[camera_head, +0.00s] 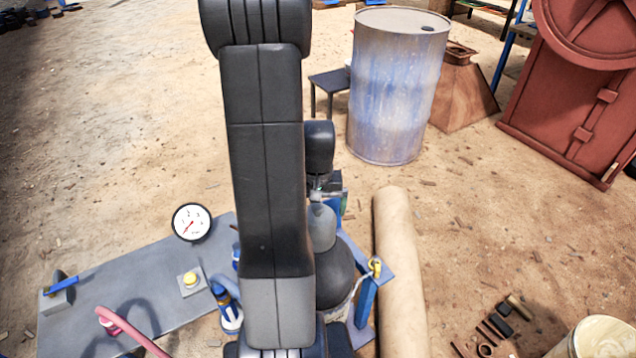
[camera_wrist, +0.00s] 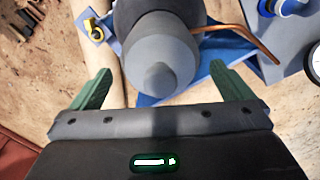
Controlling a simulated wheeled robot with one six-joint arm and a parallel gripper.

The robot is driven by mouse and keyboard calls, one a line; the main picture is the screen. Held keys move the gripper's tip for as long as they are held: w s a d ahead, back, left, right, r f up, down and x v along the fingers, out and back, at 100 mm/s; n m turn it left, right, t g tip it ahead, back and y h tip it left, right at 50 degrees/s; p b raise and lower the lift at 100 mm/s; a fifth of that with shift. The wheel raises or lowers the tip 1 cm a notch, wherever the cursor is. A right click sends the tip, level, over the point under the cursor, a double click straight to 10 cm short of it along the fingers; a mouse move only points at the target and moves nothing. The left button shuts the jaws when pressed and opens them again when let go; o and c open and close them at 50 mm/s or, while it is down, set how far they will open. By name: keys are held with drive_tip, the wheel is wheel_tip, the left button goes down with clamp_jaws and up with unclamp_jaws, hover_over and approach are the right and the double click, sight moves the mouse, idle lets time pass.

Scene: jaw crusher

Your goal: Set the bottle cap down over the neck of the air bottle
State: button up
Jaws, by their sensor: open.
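The air bottle (camera_head: 337,278) stands upright beside my arm in the head view, dark grey and rounded, partly hidden by the arm. Its dark shoulder (camera_wrist: 138,12) shows at the top of the wrist view. The bottle cap (camera_head: 321,228), light grey and bell-shaped, sits on top of the bottle and hides the neck. In the wrist view the cap (camera_wrist: 160,52) points its rounded tip toward my gripper (camera_wrist: 160,70). My gripper is open, its two green fingers wide apart on either side of the cap's tip, with visible gaps. I cannot tell how fully the cap is seated.
A blue stand (camera_head: 366,306) with a yellow fitting is close to the bottle. A copper pipe (camera_wrist: 245,36) runs beside the cap.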

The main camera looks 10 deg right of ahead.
sight(318, 214)
wheel_tip(318, 214, up, 10)
drive_tip(key=shift+r+p, duration=0.1)
drive_tip(key=shift+p, duration=0.3)
idle(0.3)
wheel_tip(318, 214, down, 14)
drive_tip(key=shift+f+b, duration=0.15)
drive_tip(key=shift+b, duration=0.55)
drive_tip(key=shift+r+p, duration=0.4)
drive_tip(key=shift+r, duration=0.25)
